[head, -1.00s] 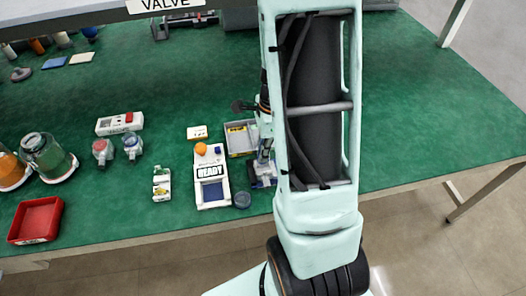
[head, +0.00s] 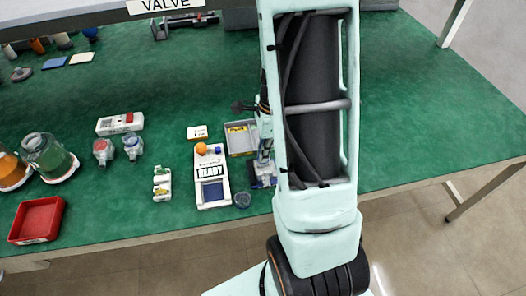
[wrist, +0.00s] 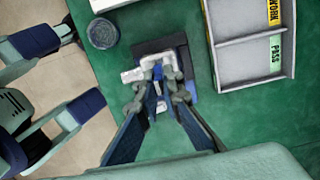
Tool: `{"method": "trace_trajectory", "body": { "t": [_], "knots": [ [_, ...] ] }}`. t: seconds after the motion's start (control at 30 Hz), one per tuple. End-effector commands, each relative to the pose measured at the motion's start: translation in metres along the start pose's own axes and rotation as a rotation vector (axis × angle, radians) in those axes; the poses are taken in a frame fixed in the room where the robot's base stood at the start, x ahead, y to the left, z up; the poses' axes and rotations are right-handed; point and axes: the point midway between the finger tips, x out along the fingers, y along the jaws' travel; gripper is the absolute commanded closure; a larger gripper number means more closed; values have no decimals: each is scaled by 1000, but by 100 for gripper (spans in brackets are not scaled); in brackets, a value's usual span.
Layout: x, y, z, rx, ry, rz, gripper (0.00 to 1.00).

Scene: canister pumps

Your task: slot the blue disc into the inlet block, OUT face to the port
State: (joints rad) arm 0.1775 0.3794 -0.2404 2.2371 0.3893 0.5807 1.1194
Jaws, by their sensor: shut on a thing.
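A thin blue piece, seemingly the blue disc (wrist: 157,73), shows edge-on between the fingertips, at the block. The fingers hide much of it. I cannot tell how deep it sits or which way its OUT face points.
A small dark round pot (wrist: 102,33) is near the block. The white READY device (head: 211,180) stands left of the block.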

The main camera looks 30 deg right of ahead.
Motion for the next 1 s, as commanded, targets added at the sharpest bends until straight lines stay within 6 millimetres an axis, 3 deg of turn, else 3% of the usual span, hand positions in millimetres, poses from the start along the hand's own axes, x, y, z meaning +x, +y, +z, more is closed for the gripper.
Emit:
{"method": "trace_trajectory", "body": {
  "t": [1.0],
  "knots": [
    [21, 0, -3, 0, 0, 0, 100]
  ]
}}
